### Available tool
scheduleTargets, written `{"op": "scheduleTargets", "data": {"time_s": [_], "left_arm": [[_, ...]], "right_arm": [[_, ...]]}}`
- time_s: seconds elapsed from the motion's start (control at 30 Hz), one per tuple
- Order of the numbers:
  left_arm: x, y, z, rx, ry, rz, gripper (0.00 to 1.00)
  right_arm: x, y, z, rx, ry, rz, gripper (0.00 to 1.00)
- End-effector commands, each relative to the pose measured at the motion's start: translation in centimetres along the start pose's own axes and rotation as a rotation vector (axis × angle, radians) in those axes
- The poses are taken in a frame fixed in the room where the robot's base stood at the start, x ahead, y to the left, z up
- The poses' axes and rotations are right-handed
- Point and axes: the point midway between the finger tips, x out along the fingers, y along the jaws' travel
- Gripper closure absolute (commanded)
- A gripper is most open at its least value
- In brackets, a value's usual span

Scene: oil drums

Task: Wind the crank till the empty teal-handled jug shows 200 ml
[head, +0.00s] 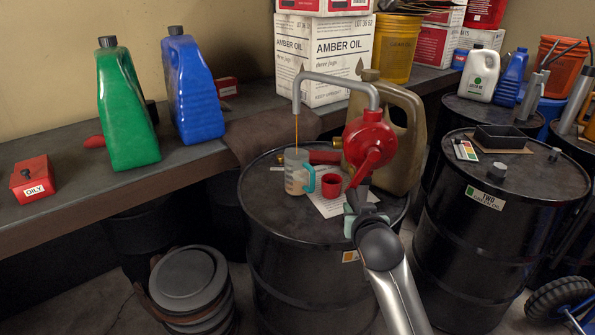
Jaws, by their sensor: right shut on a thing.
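The clear jug (295,180) with the teal handle (310,180) stands upright on the near black drum (270,215). A thin amber stream (296,130) falls from the grey spout (335,78) into it, and amber liquid shows inside. Its scale is too small to read. The red pump (370,140) stands on the drum, with its red crank (367,163) reaching down toward my right gripper (358,196). My right gripper is shut at the crank's lower end; the grip is mostly hidden. My left gripper is not in view.
A tan can (402,140) stands behind the pump. Green (125,110) and blue (190,90) bottles stand on the bench. Another drum (490,220) stands at right.

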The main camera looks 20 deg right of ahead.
Motion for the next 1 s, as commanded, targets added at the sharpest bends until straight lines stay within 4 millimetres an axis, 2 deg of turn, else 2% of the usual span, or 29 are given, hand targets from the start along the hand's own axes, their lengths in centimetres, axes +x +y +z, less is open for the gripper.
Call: {"op": "scheduleTargets", "data": {"time_s": [0.23, 0.37, 0.5, 0.83, 1.0], "left_arm": [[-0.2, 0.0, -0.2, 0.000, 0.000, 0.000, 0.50], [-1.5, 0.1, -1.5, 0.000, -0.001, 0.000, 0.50], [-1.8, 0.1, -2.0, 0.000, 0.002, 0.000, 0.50], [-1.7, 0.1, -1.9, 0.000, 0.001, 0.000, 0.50], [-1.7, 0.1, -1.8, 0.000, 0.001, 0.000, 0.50]], "right_arm": [[-0.2, -0.4, -0.4, 0.001, 0.004, -0.006, 1.00], [-0.8, -2.2, -2.0, 0.003, 0.004, -0.008, 1.00], [-1.1, -3.6, -2.7, 0.002, 0.006, -0.006, 1.00], [-1.1, -3.9, -2.8, 0.000, 0.008, -0.005, 1.00], [-2.0, -5.2, -4.9, 0.004, 0.012, -0.008, 1.00]]}}
